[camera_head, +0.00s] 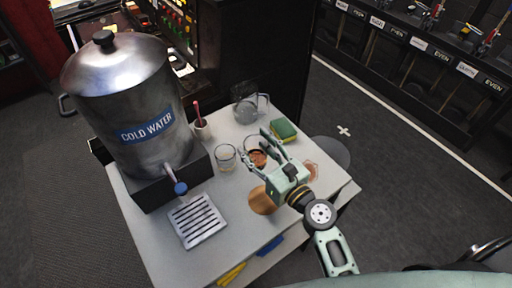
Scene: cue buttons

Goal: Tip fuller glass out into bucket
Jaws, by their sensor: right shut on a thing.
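My right gripper (257,147) is over the white table, its fingers shut around a glass holding brown content (258,158). The gripper partly hides this glass, so I cannot tell its fill level or whether it touches the table. A second clear glass (225,158) stands upright just left of it, with what looks like a little pale content low down. I cannot pick out a bucket with certainty; a dark grey round shape (331,152) shows beyond the table's right edge. My left gripper is not in view.
A steel COLD WATER dispenser (135,110) and slotted drip tray (198,220) occupy the table's left side. A small cup (202,130), a grey jug-like item (246,110) and a green-yellow sponge (284,130) stand behind. A brown round mat (262,201) lies in front.

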